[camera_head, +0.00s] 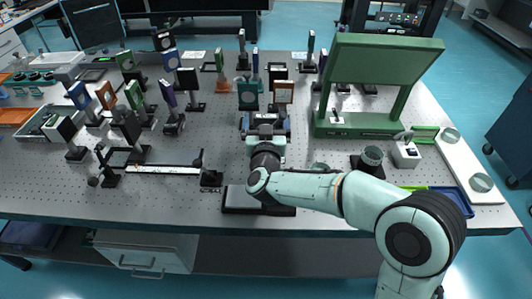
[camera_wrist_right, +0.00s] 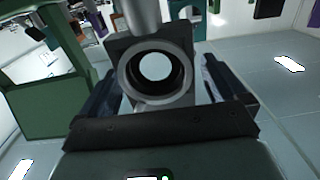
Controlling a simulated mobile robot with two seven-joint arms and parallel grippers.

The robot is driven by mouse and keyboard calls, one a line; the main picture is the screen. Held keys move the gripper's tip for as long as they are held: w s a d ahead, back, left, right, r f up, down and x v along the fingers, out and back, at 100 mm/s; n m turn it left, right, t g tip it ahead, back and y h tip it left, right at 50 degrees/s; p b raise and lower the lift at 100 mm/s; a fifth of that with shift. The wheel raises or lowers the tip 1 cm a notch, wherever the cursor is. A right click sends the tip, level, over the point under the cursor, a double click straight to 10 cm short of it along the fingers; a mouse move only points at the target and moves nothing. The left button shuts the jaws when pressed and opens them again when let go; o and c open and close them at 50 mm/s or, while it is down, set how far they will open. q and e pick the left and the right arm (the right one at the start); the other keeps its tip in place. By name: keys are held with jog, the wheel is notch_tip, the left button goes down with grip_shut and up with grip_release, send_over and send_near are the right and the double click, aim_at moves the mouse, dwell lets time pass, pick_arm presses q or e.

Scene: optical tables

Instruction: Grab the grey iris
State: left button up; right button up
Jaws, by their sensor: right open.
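The grey iris (camera_wrist_right: 127,72) shows in the right wrist view as a dark grey ring around a pale round opening, on a square mount. Its post runs to the top of that picture. My right gripper (camera_wrist_right: 175,90) is open, with one dark finger on each side of the iris mount. I cannot tell whether the fingers touch it. In the head view my right gripper (camera_head: 265,122) is over the middle of the table, and the iris is mostly hidden there. My left gripper is not in view.
A big green frame (camera_head: 385,60) stands right of my gripper; it also shows in the wrist view (camera_wrist_right: 45,105). A green mount (camera_head: 248,95) and a brown mount (camera_head: 284,92) stand just behind. Several mounts crowd the left. A rail (camera_head: 165,169) lies at front left.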

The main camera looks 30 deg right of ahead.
jog(key=shift+w+d, duration=0.25)
jog(key=shift+w, duration=0.2)
jog(key=shift+c, duration=0.3)
jog(key=c, duration=1.5)
jog(key=shift+r, duration=0.1)
grip_shut()
jog(key=shift+r, duration=0.1)
